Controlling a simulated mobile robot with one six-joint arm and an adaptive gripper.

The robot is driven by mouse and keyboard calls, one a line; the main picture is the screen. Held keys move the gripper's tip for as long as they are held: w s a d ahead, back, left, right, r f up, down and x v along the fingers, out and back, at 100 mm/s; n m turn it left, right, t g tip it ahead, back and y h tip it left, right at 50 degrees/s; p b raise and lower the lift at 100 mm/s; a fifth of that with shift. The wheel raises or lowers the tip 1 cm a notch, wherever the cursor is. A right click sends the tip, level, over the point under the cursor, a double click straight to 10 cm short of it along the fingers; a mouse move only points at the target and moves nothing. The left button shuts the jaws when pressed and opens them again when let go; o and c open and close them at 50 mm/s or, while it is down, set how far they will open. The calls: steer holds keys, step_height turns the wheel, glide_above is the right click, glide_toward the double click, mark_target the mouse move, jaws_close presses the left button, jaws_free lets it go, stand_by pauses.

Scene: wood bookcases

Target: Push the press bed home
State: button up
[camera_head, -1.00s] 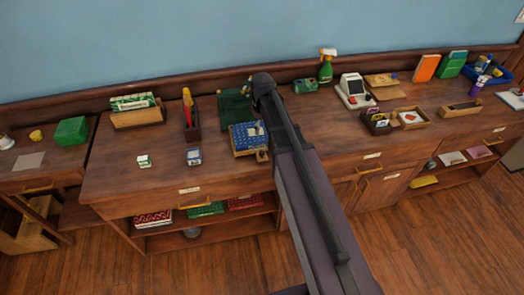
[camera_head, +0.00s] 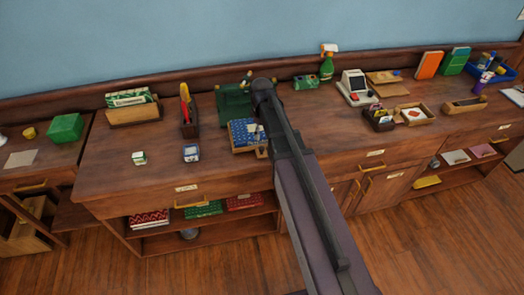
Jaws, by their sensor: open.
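A green press (camera_head: 234,99) stands at the back of the wooden counter, left of my arm. In front of it is a wooden bed (camera_head: 240,150) bearing a blue patterned block or sheet (camera_head: 241,131). The bed sticks out toward the counter's front edge. My dark arm crosses the middle of the view and covers the right side of the press and bed. My gripper is hidden behind the arm, so I cannot see whether it touches the bed.
A green spray bottle (camera_head: 327,66) and a white card machine (camera_head: 356,88) are on the right.

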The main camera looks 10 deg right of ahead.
mark_target(262, 148)
steer(key=shift+f+b, duration=3.9)
steer(key=shift+f, duration=0.25)
jaws_close()
